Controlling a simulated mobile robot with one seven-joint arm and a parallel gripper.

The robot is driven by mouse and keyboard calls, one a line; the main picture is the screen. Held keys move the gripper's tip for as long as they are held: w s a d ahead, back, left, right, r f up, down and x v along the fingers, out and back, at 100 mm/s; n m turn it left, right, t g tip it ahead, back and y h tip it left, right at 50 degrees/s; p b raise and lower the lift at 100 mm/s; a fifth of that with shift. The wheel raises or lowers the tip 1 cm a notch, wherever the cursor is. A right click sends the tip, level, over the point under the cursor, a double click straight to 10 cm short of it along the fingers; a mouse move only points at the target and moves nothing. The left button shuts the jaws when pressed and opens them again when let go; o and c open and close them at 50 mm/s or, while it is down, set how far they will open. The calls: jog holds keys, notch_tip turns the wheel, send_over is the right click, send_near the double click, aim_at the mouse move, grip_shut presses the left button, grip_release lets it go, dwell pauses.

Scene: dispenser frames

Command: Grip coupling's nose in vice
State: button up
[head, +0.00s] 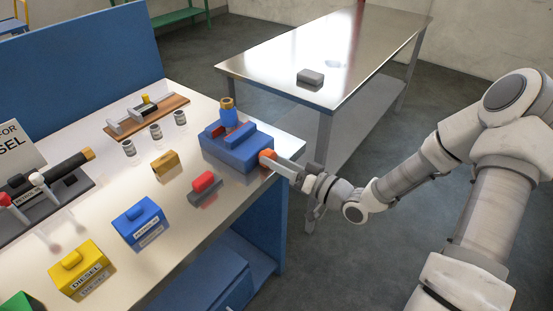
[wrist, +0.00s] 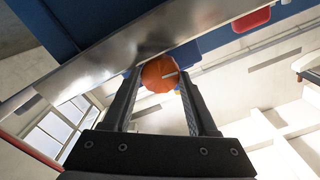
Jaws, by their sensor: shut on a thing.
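The blue vice (head: 237,152) stands at the right edge of the workbench, with a red strip (head: 240,130) along its top. The coupling, a blue body (head: 229,118) with a brass-coloured ring (head: 227,103) on top, stands upright at the vice's far side. I cannot tell whether its nose, hidden low down, is between the jaws. My gripper (head: 272,159) is shut on the orange knob (head: 265,155) at the vice's near right end. In the wrist view the orange knob (wrist: 160,73) sits between the fingertips of my gripper (wrist: 160,82).
On the workbench (head: 185,235) are a red-topped block (head: 204,184), a brass block (head: 166,162), a blue box (head: 140,220), a yellow DIESEL box (head: 80,268) and several small cylinders (head: 155,132). A steel table (head: 345,50) stands behind, beyond a floor gap.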

dwell(0.3)
jog(key=o, duration=1.4)
jog(key=shift+f+b, duration=0.1)
jog(key=shift+b, duration=0.25)
jog(key=s+d+n+b, duration=0.1)
jog(key=s+d+n, duration=0.1)
jog(key=s+d, duration=0.1)
jog(key=s+d+n, duration=0.2)
jog(key=s+d, duration=0.2)
jog(key=d, duration=0.2)
jog(key=s+d+n+b, duration=0.1)
jog(key=s+d+n, duration=0.1)
jog(key=s+d, duration=0.1)
jog(key=shift+b+v, duration=0.35)
jog(key=shift+v, duration=0.6)
jog(key=shift+w+d, duration=0.1)
jog(key=shift+w, duration=0.15)
